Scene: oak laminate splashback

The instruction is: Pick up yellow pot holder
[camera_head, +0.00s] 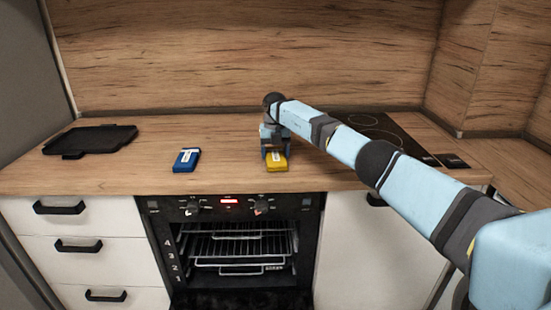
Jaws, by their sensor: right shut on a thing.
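The yellow pot holder (277,166) lies on the wooden countertop near its front edge, above the oven. My right gripper (275,152) points down over it and is shut on it. The gripper hides the back part of the pot holder. The pot holder appears to be at counter level; any gap beneath it is too small to tell. My left gripper is not in view.
A blue pot holder (186,160) lies to the left on the counter (225,150). A black tray (90,140) sits at the far left. A black cooktop (375,128) is behind my right arm. The oven (235,250) below is open, with racks showing.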

